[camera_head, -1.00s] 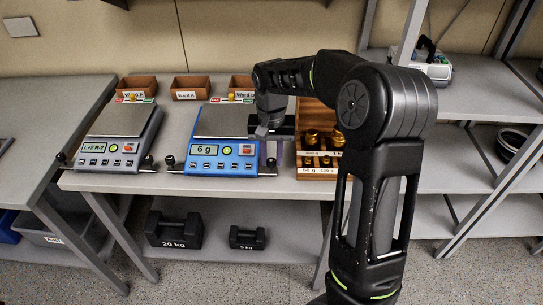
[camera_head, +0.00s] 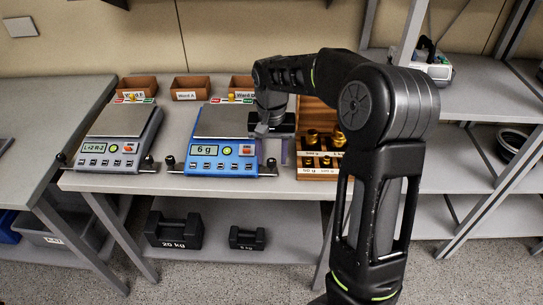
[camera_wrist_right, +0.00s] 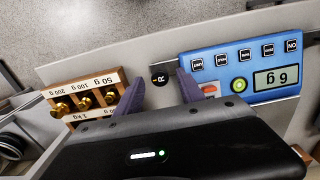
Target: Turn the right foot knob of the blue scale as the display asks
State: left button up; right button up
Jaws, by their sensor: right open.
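The blue scale (camera_head: 238,166) stands on the grey table, and its display (camera_head: 205,150) reads 6 g. It also shows upside down in the right wrist view (camera_wrist_right: 222,62). Its right foot knob (camera_head: 270,163) is dark and sits at the front right corner. In the right wrist view the knob (camera_wrist_right: 160,77), marked R, shows between the purple fingertips. My right gripper (camera_head: 275,148) is open and points down there; it also shows in the right wrist view (camera_wrist_right: 158,86). I cannot tell whether the fingers touch the knob. My left gripper is out of view.
A grey scale (camera_head: 117,140) reading L+2 R-2 stands to the left. A wooden weight box (camera_head: 318,172) with brass weights is close on the right of the gripper. Labelled wooden bins (camera_head: 190,88) stand behind. Black weights (camera_head: 173,230) lie on the lower shelf.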

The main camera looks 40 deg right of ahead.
aim_at(272, 161)
notch_tip(272, 161, up, 7)
jog(key=shift+r, duration=0.1)
jog(key=shift+s, duration=0.1)
dwell(0.6)
